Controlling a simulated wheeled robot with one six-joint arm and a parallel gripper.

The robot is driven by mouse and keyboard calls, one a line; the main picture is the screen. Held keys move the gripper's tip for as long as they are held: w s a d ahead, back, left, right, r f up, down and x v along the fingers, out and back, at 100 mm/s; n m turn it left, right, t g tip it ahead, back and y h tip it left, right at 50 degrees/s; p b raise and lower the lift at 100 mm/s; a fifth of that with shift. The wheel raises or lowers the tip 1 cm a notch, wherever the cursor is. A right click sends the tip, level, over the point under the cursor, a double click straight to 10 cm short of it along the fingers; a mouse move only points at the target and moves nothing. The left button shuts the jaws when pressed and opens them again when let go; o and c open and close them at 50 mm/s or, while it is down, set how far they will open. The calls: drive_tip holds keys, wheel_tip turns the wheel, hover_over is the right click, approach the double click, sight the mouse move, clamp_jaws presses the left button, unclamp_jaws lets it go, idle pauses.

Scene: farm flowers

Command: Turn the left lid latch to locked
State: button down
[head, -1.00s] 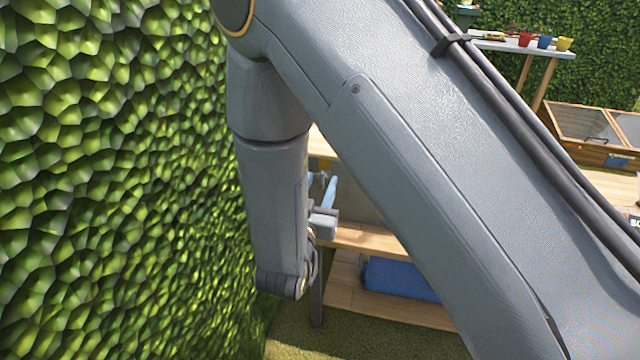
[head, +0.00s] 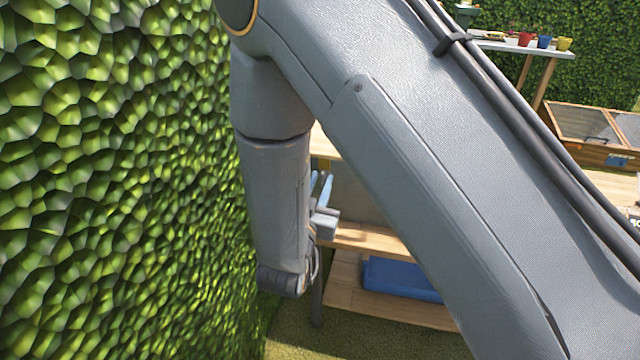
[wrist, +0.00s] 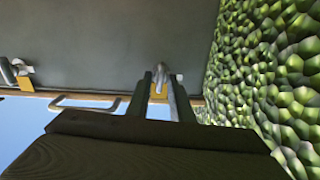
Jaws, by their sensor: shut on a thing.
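In the wrist view, the dark grey lid panel (wrist: 95,40) fills the top of the picture. A metal latch (wrist: 161,72) with a yellow plate (wrist: 158,93) sits at its edge, close to the hedge. My gripper (wrist: 163,80) has one finger on each side of this latch and is shut on it. A second latch (wrist: 8,70) with a yellow plate (wrist: 25,84) is at the far left of the wrist view. In the head view, my gripper (head: 321,185) shows small beside my forearm, and the latch cannot be made out there.
A leafy hedge (head: 110,180) stands close to the left of my arm; it also shows in the wrist view (wrist: 265,70). A bar handle (wrist: 85,104) lies between the latches. A wooden shelf (head: 385,308) with a blue box (head: 400,278) is below.

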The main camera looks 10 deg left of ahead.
drive_tip(key=m, duration=0.4)
drive_tip(key=shift+d, duration=0.1)
drive_tip(key=m+b, duration=0.1)
drive_tip(key=m, duration=0.3)
drive_tip(key=shift+f+m+b, duration=0.15)
drive_tip(key=shift+m+b, duration=0.15)
drive_tip(key=m+b, duration=0.1)
drive_tip(key=m, duration=0.3)
drive_tip(key=shift+d+f+b, duration=0.1)
drive_tip(key=shift+b, duration=0.3)
drive_tip(key=shift+m+b, duration=0.95)
drive_tip(key=shift+m, duration=1.15)
drive_tip(key=c, duration=1.6)
unclamp_jaws()
drive_tip(key=shift+s, duration=0.15)
